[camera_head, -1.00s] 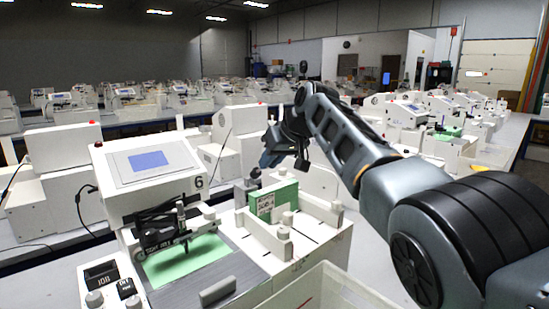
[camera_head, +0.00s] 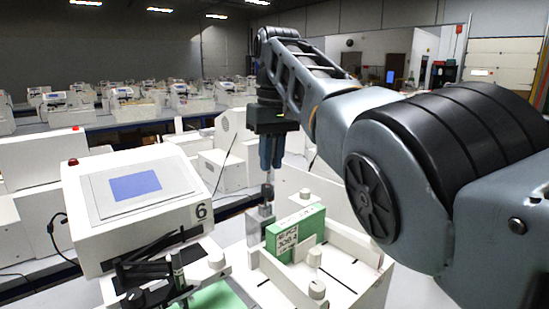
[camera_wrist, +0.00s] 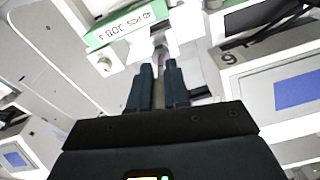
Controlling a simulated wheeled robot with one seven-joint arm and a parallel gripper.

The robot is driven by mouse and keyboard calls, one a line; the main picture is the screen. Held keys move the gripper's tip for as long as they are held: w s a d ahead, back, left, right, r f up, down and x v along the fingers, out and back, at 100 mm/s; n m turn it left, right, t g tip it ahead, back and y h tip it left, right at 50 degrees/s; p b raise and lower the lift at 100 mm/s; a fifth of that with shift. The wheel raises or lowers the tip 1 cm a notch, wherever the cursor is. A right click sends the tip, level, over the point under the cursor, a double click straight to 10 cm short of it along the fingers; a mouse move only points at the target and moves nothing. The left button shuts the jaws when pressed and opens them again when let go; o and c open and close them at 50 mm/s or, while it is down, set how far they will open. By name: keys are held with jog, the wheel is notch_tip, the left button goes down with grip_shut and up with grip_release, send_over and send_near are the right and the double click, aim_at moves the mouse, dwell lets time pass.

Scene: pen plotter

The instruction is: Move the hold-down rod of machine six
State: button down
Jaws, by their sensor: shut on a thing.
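Machine six (camera_head: 130,205) is a white plotter with a blue screen and a "6" label, at the left in the head view. My gripper (camera_head: 271,166) points down behind the green card pack (camera_head: 296,235). Its blue-grey fingers are shut on the slim hold-down rod (camera_wrist: 159,90), which shows between them in the wrist view. In the head view the rod's lower part shows below the fingertips, above a grey metal block (camera_head: 262,212) beside the pack. Whether the block moves with the rod, I cannot tell.
The white feeder tray (camera_head: 345,262) holds the pack between short round-topped posts. The machine's black pen arm (camera_head: 150,265) is close on the left. Neighbouring white machines stand behind. My arm covers much of the right side.

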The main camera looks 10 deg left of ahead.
jog(key=shift+w+a, duration=0.1)
jog(key=shift+a, duration=0.05)
jog(key=c, duration=1.1)
grip_release()
jog(key=r, duration=0.7)
jog(key=shift+d+r, duration=0.25)
jog(key=shift+r, duration=0.05)
jog(key=shift+s, duration=0.2)
